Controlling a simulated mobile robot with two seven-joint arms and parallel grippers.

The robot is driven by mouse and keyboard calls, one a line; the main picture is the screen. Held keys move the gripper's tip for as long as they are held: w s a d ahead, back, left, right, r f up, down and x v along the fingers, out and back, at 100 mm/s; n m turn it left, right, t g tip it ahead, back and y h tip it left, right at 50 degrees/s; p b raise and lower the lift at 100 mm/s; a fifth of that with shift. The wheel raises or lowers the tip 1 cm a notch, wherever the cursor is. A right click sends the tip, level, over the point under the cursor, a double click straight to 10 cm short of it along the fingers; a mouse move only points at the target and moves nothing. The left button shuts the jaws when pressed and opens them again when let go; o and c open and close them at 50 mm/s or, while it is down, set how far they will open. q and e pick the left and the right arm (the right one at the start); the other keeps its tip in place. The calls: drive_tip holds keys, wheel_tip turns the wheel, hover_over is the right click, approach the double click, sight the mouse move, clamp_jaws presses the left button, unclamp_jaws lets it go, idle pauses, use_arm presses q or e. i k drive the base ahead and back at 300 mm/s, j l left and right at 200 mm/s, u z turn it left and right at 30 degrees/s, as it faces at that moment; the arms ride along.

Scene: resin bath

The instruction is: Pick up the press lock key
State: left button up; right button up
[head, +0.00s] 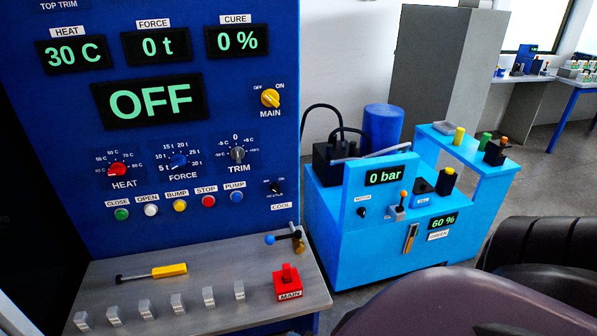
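A red block labelled MAIN (289,283), with a red upright tab on top, sits at the right end of the grey shelf (215,275) under the blue press panel (235,185). It may be the press lock key, but I cannot tell for certain; no other thing is clearly marked as that key. The panel's yellow MAIN knob (270,98) is above, beside OFF and ON marks. The large display reads OFF. Neither of my grippers is in view.
On the shelf lie a yellow-handled tool (168,271) and a row of several small grey blocks (178,303). A blue-knobbed lever with brass parts (285,239) stands behind the red block. A light-blue pump unit (380,225) stands to the right. My dark arm parts cover the lower right.

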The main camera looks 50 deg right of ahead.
sight(286, 267)
drive_tip(key=l, duration=1.45)
drive_tip(key=i, duration=0.05)
